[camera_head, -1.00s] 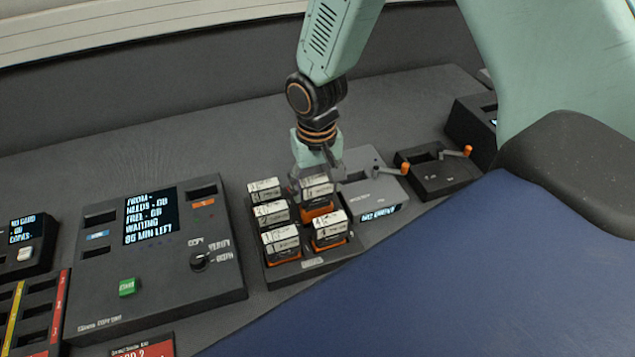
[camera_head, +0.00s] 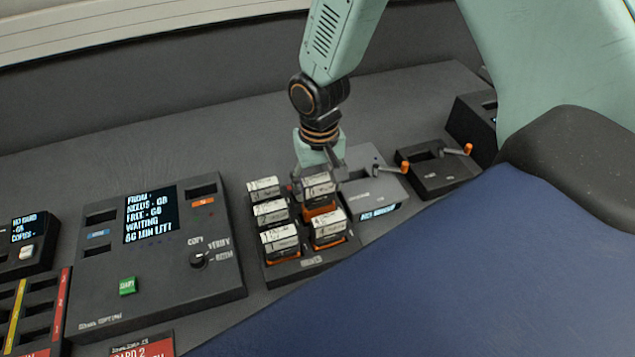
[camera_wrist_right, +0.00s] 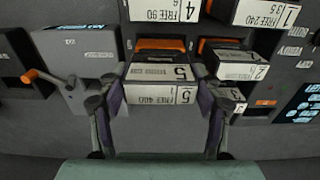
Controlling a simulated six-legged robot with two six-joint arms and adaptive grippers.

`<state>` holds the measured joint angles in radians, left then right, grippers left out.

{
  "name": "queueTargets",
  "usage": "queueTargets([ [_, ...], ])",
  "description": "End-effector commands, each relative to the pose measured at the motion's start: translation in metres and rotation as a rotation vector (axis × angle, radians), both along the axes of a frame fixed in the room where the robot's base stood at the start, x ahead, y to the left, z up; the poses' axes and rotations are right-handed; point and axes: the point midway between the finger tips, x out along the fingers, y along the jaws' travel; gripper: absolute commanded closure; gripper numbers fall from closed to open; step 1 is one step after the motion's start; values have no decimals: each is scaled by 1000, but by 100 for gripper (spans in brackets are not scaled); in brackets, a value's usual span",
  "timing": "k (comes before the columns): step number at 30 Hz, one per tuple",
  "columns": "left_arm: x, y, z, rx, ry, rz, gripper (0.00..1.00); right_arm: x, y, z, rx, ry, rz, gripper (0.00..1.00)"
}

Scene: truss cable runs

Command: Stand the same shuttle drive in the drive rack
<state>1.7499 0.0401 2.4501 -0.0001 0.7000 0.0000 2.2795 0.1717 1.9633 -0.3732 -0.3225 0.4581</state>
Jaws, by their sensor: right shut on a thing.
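My right gripper (camera_wrist_right: 160,118) is shut on a white-labelled shuttle drive (camera_wrist_right: 162,82) marked 5, with a finger on each side of it. In the head view the right gripper (camera_head: 319,172) comes down from above onto this drive (camera_head: 320,189) at the rack's back right. The drive is upright over its place in the dark drive rack (camera_head: 311,263), with orange showing at its foot. I cannot tell whether its foot rests fully in the slot. Several other labelled drives (camera_head: 280,240) stand in the rack beside and in front of it. My left gripper is not in view.
A grey unit with an orange-knobbed crank (camera_head: 378,188) stands close right of the rack. A darker crank unit (camera_head: 437,170) is farther right. A copy console (camera_head: 155,250) with a screen and green button is left. Bare desk lies behind the rack.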

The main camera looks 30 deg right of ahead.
Motion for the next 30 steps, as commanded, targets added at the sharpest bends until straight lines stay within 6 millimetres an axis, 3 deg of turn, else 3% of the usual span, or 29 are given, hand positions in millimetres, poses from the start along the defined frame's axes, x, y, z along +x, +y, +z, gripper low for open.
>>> queueTargets([
  [30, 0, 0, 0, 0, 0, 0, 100, 2, 1, -9, 0, -1, -1, 80],
])
